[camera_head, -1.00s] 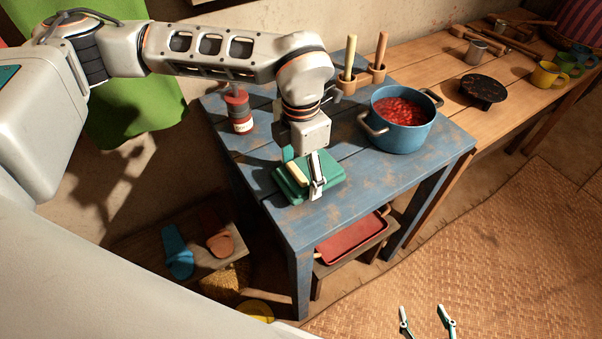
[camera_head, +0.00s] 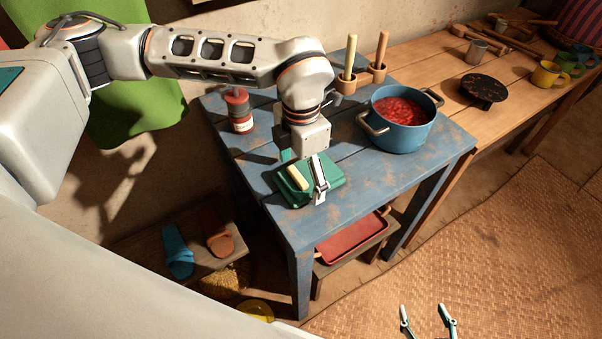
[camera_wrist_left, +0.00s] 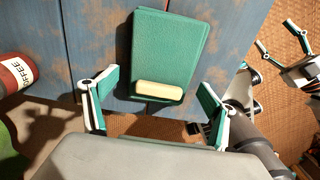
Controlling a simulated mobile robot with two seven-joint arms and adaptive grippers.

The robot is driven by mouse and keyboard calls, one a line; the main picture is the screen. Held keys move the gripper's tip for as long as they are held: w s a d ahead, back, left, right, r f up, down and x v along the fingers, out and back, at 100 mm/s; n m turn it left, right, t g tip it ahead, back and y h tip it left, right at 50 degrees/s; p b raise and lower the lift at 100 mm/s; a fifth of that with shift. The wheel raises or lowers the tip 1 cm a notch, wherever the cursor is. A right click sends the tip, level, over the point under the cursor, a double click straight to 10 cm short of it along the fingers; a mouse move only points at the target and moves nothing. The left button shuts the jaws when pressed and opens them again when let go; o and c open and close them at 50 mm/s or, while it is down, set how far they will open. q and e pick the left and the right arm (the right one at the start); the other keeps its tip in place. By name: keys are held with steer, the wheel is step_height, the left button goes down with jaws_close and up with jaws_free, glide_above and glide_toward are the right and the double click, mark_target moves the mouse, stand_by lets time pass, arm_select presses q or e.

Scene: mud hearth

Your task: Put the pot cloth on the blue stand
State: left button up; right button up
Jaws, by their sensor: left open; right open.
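A dark green folded pad, which I take to be the pot cloth (camera_head: 328,170), lies flat on the blue stand (camera_head: 370,190) near its front left corner. It also shows in the left wrist view (camera_wrist_left: 168,50). A cream bar (camera_wrist_left: 158,90) lies across its near end. My left gripper (camera_head: 304,178) is open at the cloth, partly hiding it in the head view. In the left wrist view its fingers (camera_wrist_left: 155,100) are spread wide on either side of the cloth's near end, with nothing gripped. My right gripper (camera_head: 428,322) is open and empty over the floor mat.
A blue pot (camera_head: 405,135) of red food stands at the stand's back right. Two wooden holders with handles are behind it. A red-capped coffee jar (camera_head: 239,112) stands at the back left. A red tray (camera_head: 352,238) is below. The stand's front right is clear.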

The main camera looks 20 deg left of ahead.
mark_target(301, 173)
arm_select(q)
step_height(301, 173, up, 12)
stand_by(0.4)
steer(key=shift+f, duration=0.1)
stand_by(0.3)
